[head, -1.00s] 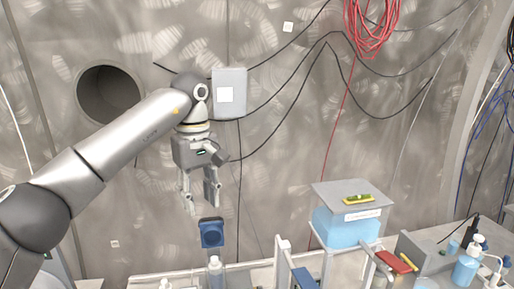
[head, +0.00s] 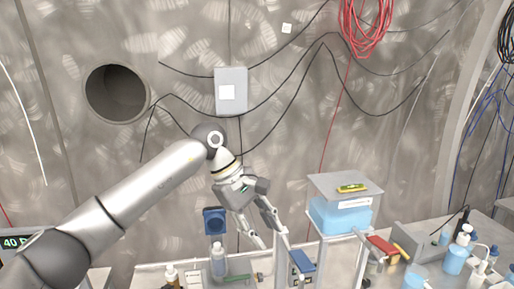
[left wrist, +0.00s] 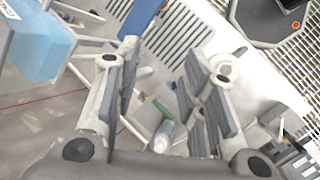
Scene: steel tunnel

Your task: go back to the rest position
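My left gripper (head: 268,231) hangs above the workbench, tilted down to the right. Its two fingers are spread with nothing between them. In the left wrist view the same gripper (left wrist: 165,85) shows both fingers well apart, with bench items seen beyond the gap. Whether a finger touches the rack post beside it cannot be told. My right gripper shows in neither view.
A blue tank with a grey lid (head: 340,215) stands right of the gripper. A clear bottle (head: 218,260) and a blue block (head: 215,221) are left of it. Pump bottles (head: 456,255) stand at right. The wall (head: 290,100) behind carries hanging cables.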

